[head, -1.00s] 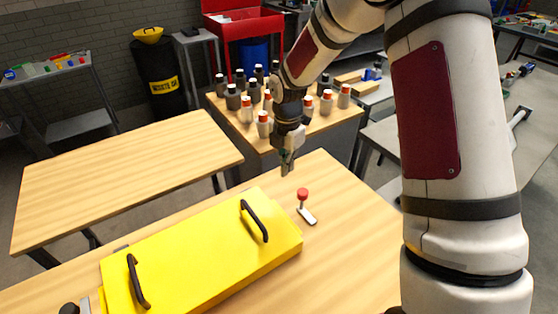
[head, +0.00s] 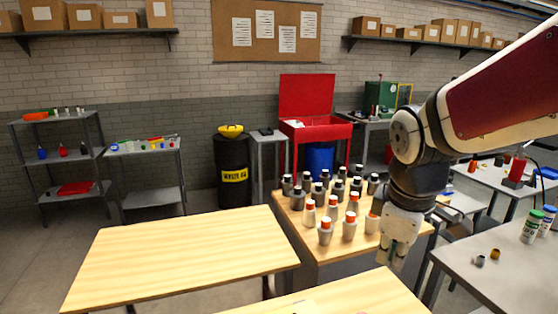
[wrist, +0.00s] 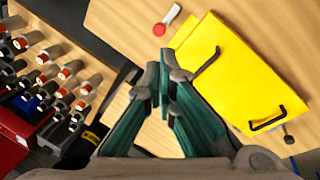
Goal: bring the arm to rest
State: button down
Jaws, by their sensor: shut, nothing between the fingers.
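My gripper (head: 388,258) hangs from the arm at the right of the head view, fingers pointing down, in front of the bottle table. In the wrist view my gripper (wrist: 165,68) shows its green-lined fingers shut, with nothing held between them. Below it in the wrist view lie a yellow panel (wrist: 228,72) with black handles and a small red-knobbed lever (wrist: 168,20) on a wooden table. The fingers appear apart from both. My arm (head: 500,100) reaches in from the right edge of the head view.
Several bottles with orange or dark caps stand on a wooden table (head: 292,222) beside my gripper. An empty wooden table (head: 180,258) is at the left. A grey table (head: 500,270) is at the right. A black barrel (head: 232,180) and red cabinet (head: 318,130) stand behind.

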jog(key=s+r+m+t+y, duration=0.1)
jog(key=s+r+m, duration=0.3)
jog(key=s+m, duration=0.6)
jog(key=s+t, duration=0.1)
jog(key=s, duration=0.3)
jog(key=shift+s+r+m, duration=0.2)
jog(key=shift+m, duration=0.1)
jog(key=c, duration=2.3)
grip_release()
jog(key=shift+a, duration=0.1)
